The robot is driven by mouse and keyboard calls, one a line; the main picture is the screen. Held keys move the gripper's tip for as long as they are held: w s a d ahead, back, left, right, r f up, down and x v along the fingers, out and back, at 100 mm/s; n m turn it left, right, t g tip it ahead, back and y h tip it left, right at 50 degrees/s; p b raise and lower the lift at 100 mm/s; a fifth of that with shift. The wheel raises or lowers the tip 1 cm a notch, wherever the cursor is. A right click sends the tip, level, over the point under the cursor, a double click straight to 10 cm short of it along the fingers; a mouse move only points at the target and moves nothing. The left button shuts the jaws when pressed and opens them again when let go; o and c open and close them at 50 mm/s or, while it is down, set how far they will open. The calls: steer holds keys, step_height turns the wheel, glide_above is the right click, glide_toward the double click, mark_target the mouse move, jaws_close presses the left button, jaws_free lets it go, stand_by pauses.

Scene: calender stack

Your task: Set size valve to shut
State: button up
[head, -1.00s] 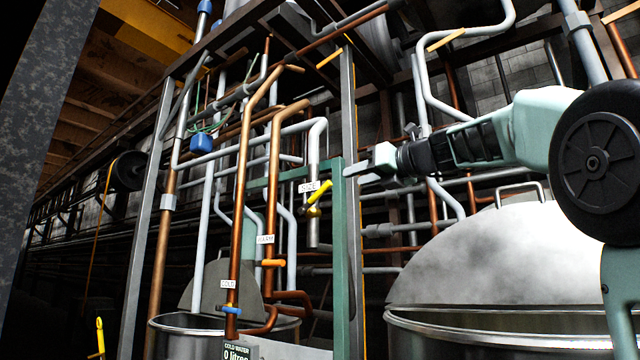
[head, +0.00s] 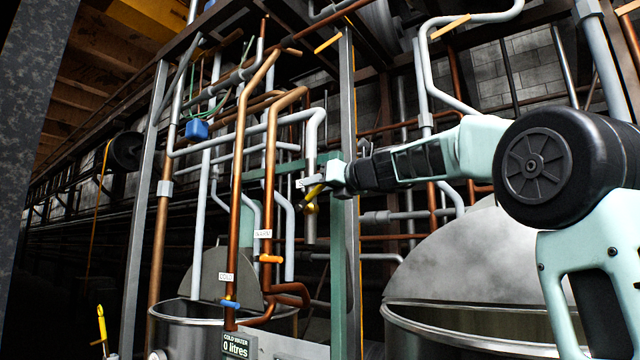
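The size valve has a yellow lever (head: 314,192) on a grey pipe that hangs down with an open end (head: 310,230). The lever slants up to the right across the pipe, and its upper end is partly covered by my gripper. My gripper (head: 316,182) reaches in from the right and is at the lever's upper end. I cannot tell whether its fingers touch the lever or are closed around it. The white SIZE label beside the valve is mostly hidden by my gripper.
An orange valve handle (head: 270,259) and a blue valve handle (head: 229,304) sit on copper pipes to the lower left. A green post (head: 339,270) stands just right of the size valve. A metal vat (head: 180,309) stands below, and a larger lidded vessel (head: 460,265) is at right.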

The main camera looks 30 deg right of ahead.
mark_target(315, 196)
jaws_close()
steer(key=shift+f+b, duration=0.1)
steer(key=shift+b, duration=0.25)
steer(key=b, duration=0.2)
steer(key=f+t+b, duration=0.1)
steer(key=b, duration=0.2)
steer(key=shift+s+d+f, duration=0.1)
steer(key=shift+s+f, duration=0.15)
steer(key=f+t+b, duration=0.1)
steer(key=b, duration=0.4)
steer(key=t+b, duration=0.2)
steer(key=b, duration=0.3)
steer(key=s+f+m+t+b, duration=0.1)
steer(key=b, duration=0.4)
steer(key=shift+d+f+b, duration=0.2)
steer(key=shift+f+b, duration=0.15)
steer(key=shift+t+y+b, duration=0.3)
steer(key=shift+t+b, duration=0.2)
steer(key=shift+b, duration=0.35)
jaws_free()
